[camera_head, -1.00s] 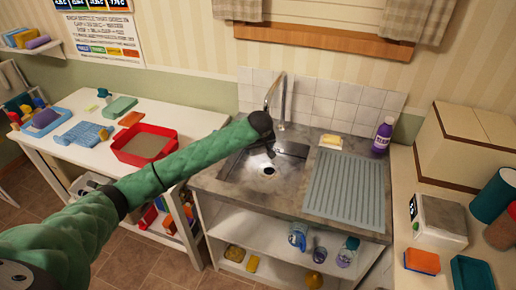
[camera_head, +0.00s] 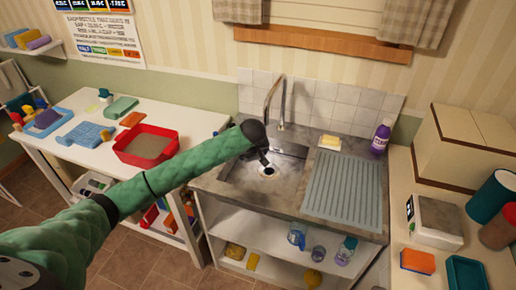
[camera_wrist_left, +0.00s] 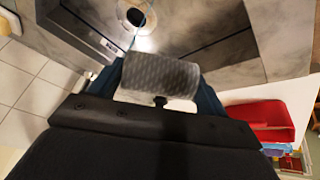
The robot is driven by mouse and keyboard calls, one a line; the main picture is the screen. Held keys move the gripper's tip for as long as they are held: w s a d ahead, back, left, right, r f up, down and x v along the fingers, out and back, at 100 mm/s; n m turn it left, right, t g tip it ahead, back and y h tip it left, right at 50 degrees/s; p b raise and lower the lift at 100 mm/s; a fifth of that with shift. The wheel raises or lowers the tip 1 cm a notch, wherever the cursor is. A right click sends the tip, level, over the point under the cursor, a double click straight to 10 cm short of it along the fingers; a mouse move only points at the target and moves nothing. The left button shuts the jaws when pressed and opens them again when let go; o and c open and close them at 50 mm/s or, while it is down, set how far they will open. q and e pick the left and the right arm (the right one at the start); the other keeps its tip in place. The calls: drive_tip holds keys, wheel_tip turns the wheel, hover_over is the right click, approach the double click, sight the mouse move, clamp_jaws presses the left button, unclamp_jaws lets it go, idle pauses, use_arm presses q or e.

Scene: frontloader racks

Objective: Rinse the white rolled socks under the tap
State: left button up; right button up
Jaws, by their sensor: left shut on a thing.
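My left gripper (camera_head: 264,163) is over the sink basin (camera_head: 238,172), below and in front of the curved tap (camera_head: 275,100). In the left wrist view the gripper (camera_wrist_left: 160,80) is shut on the white rolled socks (camera_wrist_left: 161,76), a pale grey-white textured roll held between the fingers. The socks are hidden in the head view. The basin's drain (camera_wrist_left: 135,14) shows beyond the roll in the left wrist view. I cannot tell whether water is running. My right gripper is not in view.
A ribbed grey drainboard (camera_head: 345,195) lies right of the basin. A yellow soap block (camera_head: 331,142) and a purple bottle (camera_head: 381,138) stand behind it. A red tray (camera_head: 146,146) is on the white table to the left.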

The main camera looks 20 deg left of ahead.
sight(246, 160)
use_arm(q)
drive_tip(key=shift+s+a+r+p, duration=0.1)
drive_tip(key=shift+s+a+p, duration=0.15)
drive_tip(key=shift+s+p, duration=0.5)
drive_tip(key=shift+s+a+p, duration=0.2)
drive_tip(key=shift+s+p, duration=0.15)
drive_tip(key=shift+s, duration=0.8)
drive_tip(key=shift+s+a, duration=0.1)
drive_tip(key=shift+s, duration=0.2)
drive_tip(key=shift+s+a+r+p, duration=0.1)
drive_tip(key=shift+s+r+p, duration=0.25)
drive_tip(key=shift+p, duration=0.35)
drive_tip(key=shift+s+a+r+p, duration=0.15)
drive_tip(key=shift+s+r+p, duration=0.05)
drive_tip(key=shift+s+r, duration=0.45)
drive_tip(key=shift+s+a+r+p, duration=0.25)
drive_tip(key=shift+s+r, duration=0.15)
drive_tip(key=shift+s, duration=0.35)
drive_tip(key=shift+s+a+r+p, duration=0.1)
drive_tip(key=shift+s+r+p, duration=0.1)
drive_tip(key=shift+s+r, duration=0.45)
drive_tip(key=shift+f, duration=0.15)
